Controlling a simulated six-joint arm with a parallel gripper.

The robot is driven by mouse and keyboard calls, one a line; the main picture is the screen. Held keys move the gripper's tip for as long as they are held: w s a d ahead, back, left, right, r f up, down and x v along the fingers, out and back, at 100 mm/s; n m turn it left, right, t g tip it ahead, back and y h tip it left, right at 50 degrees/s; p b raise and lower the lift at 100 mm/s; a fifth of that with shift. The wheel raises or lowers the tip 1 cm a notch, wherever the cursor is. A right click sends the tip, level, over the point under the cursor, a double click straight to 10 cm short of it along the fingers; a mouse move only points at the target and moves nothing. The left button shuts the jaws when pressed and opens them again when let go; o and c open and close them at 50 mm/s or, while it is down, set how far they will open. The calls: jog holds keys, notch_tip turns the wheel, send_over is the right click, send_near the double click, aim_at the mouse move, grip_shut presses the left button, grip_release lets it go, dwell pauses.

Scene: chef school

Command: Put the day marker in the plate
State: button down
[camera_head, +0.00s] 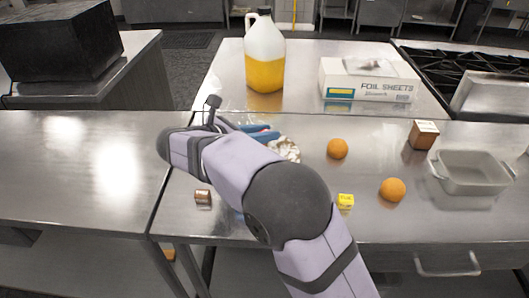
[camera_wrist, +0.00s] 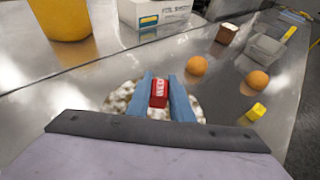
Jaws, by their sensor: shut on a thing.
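The day marker (camera_wrist: 160,90) is a small red block with white lettering, seen in the wrist view between the blue fingers of my gripper (camera_wrist: 161,80). My gripper is shut on it. The plate (camera_wrist: 120,97) is white with brown speckles and lies below and behind the fingers in the wrist view. In the head view, the plate (camera_head: 289,150) is partly hidden by my arm, with my gripper's blue fingers (camera_head: 265,133) over its far left side. The marker appears over the plate; I cannot tell how high above it.
A yellow cube (camera_head: 345,201), two oranges (camera_head: 337,149) and (camera_head: 392,190), a brown box (camera_head: 423,134) and a grey dish (camera_head: 474,172) stand to the right. A small brown can (camera_head: 203,197) is left of my arm. A jug (camera_head: 265,58) and a foil box (camera_head: 368,82) stand behind.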

jog(key=shift+f, duration=3.4)
jog(key=c, duration=1.6)
grip_release()
jog(key=shift+f, duration=0.15)
jog(key=shift+s+a+r, duration=0.1)
jog(key=shift+r, duration=0.15)
jog(key=v, duration=1.1)
jog(key=shift+s+a+b, duration=0.3)
jog(key=shift+d+r, duration=0.1)
